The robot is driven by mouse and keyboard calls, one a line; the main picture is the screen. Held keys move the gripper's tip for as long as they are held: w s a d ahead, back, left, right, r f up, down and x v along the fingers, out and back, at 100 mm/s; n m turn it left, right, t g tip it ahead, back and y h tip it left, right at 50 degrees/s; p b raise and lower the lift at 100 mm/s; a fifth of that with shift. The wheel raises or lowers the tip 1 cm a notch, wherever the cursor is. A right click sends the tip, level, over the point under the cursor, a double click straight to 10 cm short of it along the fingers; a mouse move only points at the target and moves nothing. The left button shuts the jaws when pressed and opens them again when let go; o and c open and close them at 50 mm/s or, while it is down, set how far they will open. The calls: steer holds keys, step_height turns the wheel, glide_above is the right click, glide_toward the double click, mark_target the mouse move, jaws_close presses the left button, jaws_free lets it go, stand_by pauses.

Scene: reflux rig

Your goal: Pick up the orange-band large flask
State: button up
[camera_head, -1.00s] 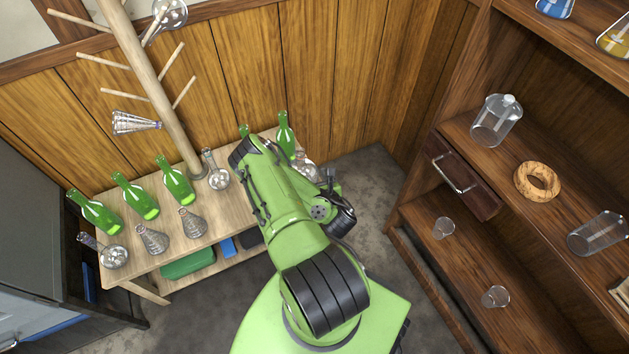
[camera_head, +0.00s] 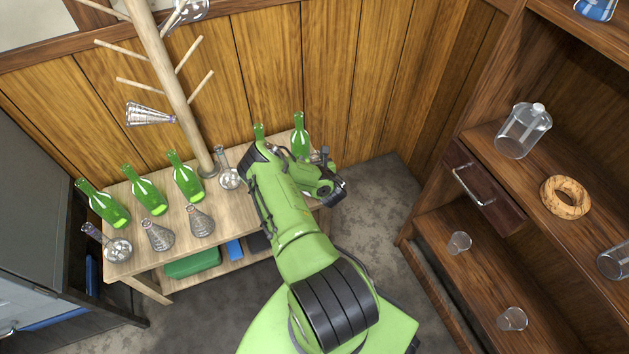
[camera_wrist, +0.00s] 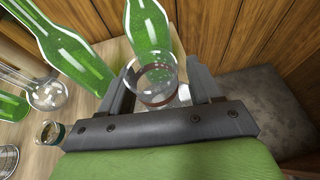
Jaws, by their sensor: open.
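A clear glass flask with an orange-brown band (camera_wrist: 158,97) at its neck stands upright in the wrist view, its round mouth facing the camera. My gripper (camera_wrist: 160,76) is open, with one finger on each side of the flask's neck. I cannot tell whether either finger touches the glass. The flask's lower body is hidden behind the gripper's dark crossbar.
Green bottles (camera_wrist: 150,28) stand close behind the flask; another (camera_head: 301,138) shows in the head view. A teal-banded flask (camera_wrist: 50,132) is left of my gripper. Several more bottles and flasks fill the table's left part. A wooden shelf unit (camera_head: 440,218) stands right, with open floor between.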

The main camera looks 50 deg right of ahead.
jaws_close()
steer(key=shift+r, duration=0.1)
stand_by(0.3)
step_height(320, 180, up, 10)
steer(key=p, duration=0.5)
